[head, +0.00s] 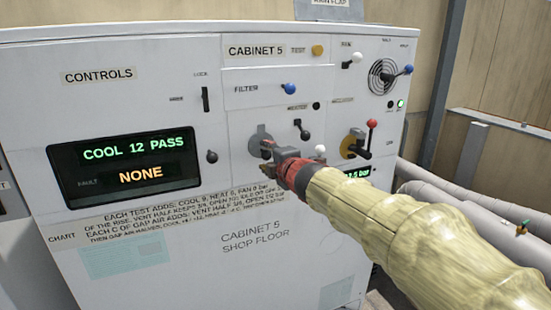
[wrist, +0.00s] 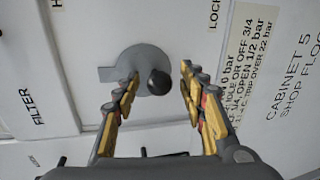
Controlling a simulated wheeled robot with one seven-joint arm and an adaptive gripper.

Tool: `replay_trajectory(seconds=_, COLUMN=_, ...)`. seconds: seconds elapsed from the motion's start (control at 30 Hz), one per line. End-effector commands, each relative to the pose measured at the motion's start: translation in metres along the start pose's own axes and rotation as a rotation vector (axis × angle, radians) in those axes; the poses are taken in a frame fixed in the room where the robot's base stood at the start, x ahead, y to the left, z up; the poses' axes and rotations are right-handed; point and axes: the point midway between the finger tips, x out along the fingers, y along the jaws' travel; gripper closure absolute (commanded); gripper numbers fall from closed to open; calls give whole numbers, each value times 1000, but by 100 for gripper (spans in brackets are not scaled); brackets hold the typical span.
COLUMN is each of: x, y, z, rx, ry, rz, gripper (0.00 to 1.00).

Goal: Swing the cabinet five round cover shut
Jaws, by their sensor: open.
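Cabinet 5 (head: 215,60) is a pale panel full of controls. A grey round cover (head: 262,138) with a short tab sits on its front, left of the middle row of knobs. In the wrist view the round cover (wrist: 140,62) has its tab to the left and a black ball knob (wrist: 160,82) in front of its edge. My gripper (head: 268,165) is in front of the cover and hides its lower part. In the wrist view my gripper (wrist: 160,90) is open, with the knob between its yellow-padded fingertips. I cannot tell whether they touch it.
A black display (head: 125,162) reads "COOL 12 PASS" and "NONE". Close by are a black lever (head: 302,129), a white knob (head: 320,150) and a red-knobbed lever (head: 371,138). A blue filter knob (head: 289,88) is above. Pale pipes (head: 460,200) run at the right.

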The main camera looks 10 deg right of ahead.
Motion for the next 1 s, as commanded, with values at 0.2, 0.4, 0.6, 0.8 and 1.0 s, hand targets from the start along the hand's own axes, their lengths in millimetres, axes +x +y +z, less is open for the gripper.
replay_trajectory(seconds=0.2, x=-41, y=2, z=1, rx=-1, ry=-1, rz=3, gripper=58)
replay_trajectory(seconds=0.4, x=-80, y=3, z=1, rx=-1, ry=-1, rz=3, gripper=58)
replay_trajectory(seconds=0.6, x=-106, y=3, z=1, rx=-1, ry=0, rz=2, gripper=58)
replay_trajectory(seconds=0.8, x=-115, y=2, z=1, rx=0, ry=0, rz=1, gripper=58)
replay_trajectory(seconds=1.0, x=-115, y=2, z=1, rx=0, ry=0, rz=1, gripper=58)
